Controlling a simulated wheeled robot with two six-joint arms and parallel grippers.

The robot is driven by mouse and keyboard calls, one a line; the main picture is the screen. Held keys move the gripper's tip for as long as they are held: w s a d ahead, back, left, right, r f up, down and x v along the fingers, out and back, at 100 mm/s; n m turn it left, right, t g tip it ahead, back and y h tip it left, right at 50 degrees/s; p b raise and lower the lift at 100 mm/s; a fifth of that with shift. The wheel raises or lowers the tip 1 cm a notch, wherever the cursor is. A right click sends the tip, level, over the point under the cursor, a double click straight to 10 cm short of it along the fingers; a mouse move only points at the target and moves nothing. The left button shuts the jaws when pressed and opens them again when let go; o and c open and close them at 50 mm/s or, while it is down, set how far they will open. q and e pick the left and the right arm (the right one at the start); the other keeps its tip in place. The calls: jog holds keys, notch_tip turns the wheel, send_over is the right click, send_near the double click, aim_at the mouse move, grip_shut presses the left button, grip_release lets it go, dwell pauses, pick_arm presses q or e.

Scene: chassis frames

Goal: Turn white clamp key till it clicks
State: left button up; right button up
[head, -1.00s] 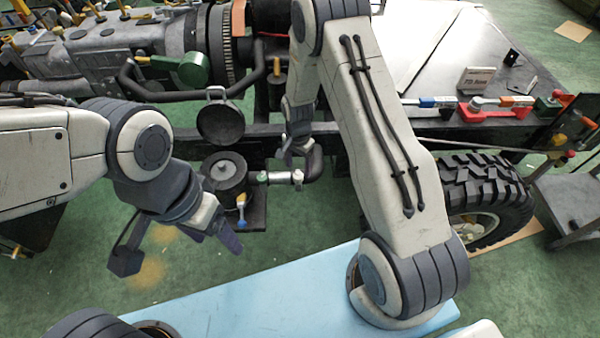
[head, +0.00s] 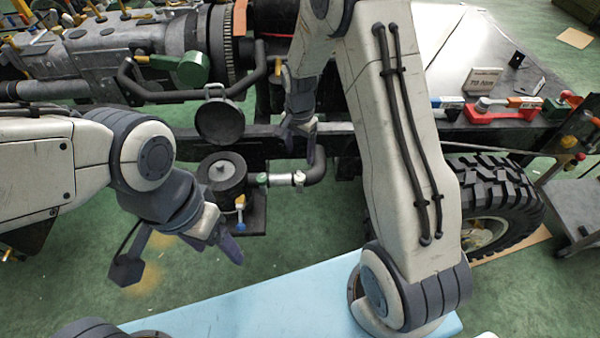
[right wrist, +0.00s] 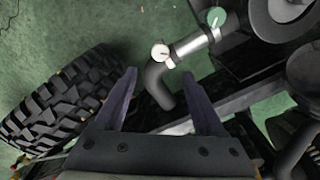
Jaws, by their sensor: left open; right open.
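The white clamp key (head: 299,179) sits on the right end of a short silver pipe (head: 281,180), where a dark bent hose (head: 318,168) begins. It also shows in the right wrist view (right wrist: 160,52), just beyond the fingertips and between their lines. My right gripper (head: 298,146) is open and empty, above and behind the key, apart from it. Its two spread fingers also show in the right wrist view (right wrist: 159,75). A green key (head: 262,179) is at the pipe's other end. My left gripper (head: 233,246) is open and empty, in front of the black canister (head: 222,172).
A black frame rail (head: 395,143) runs behind the pipe. A tyre (head: 490,200) stands to the right. Green floor is free in front of the pipe.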

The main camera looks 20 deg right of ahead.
aim_at(300, 176)
pick_arm(q)
notch_tip(300, 176, down, 10)
jog(key=b, duration=0.7)
jog(key=shift+b, duration=0.3)
pick_arm(e)
notch_tip(300, 176, down, 10)
jog(key=shift+f, duration=0.25)
grip_shut()
